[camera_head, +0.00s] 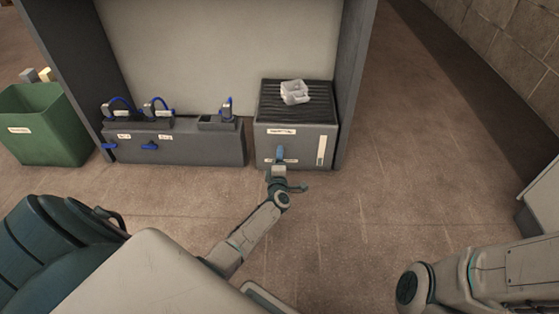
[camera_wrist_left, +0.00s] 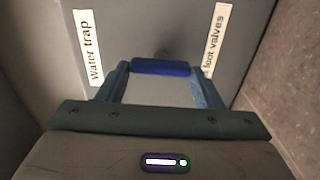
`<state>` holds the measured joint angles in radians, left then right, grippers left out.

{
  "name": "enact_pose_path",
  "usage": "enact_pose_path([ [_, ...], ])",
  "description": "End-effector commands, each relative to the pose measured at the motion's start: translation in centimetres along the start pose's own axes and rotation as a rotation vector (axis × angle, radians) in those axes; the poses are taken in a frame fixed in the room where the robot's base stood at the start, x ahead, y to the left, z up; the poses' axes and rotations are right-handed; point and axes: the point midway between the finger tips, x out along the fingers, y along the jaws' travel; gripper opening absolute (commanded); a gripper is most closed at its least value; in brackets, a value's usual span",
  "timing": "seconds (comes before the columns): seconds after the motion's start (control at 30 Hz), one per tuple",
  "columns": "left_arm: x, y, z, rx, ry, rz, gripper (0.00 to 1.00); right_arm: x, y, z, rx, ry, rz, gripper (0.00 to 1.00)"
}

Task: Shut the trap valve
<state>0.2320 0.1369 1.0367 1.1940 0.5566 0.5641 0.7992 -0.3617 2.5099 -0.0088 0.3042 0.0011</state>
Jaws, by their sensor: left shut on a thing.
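The grey water trap box (camera_head: 296,143) stands on the floor at the foot of the frame, with a ribbed dark top. Its blue valve handle (camera_head: 280,153) is low on the front face. My left gripper (camera_head: 279,165) reaches the handle and is shut on it. In the left wrist view the blue handle (camera_wrist_left: 161,67) lies crosswise between the two fingers of my left gripper (camera_wrist_left: 160,75), against the grey face between the "Water trap" label (camera_wrist_left: 89,48) and a "foot valves" label (camera_wrist_left: 216,40). My right gripper is out of sight.
A clear container (camera_head: 294,92) sits on the box's top. To the left is a low grey unit (camera_head: 200,148) with blue handles and hoses. A green bin (camera_head: 45,130) stands at far left. Brown floor to the right of the box is free.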

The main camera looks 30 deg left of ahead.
Motion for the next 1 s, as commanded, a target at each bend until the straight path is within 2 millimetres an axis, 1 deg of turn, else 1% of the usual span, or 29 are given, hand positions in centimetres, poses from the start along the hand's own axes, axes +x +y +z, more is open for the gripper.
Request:
enact_pose_path([
  [0.2,-0.1,-0.17,-0.04,-0.035,0.0,-0.002,0.37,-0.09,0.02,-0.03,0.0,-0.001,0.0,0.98],
  [0.6,-0.1,-0.18,-0.03,-0.042,0.0,-0.003,0.37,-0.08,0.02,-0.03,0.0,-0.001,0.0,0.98],
  [0.63,-0.1,-0.18,-0.03,-0.042,0.0,-0.003,0.64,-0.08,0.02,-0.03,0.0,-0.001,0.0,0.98],
  [0.7,-0.09,-0.16,-0.03,-0.042,0.0,-0.003,0.78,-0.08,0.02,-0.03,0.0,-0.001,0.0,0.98],
  [0.73,-0.08,-0.15,-0.03,-0.042,0.0,-0.002,0.82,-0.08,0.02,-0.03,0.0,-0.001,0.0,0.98],
  [1.0,-0.03,-0.07,-0.02,-0.038,0.0,-0.001,0.82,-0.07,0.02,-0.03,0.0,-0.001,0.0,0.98],
])
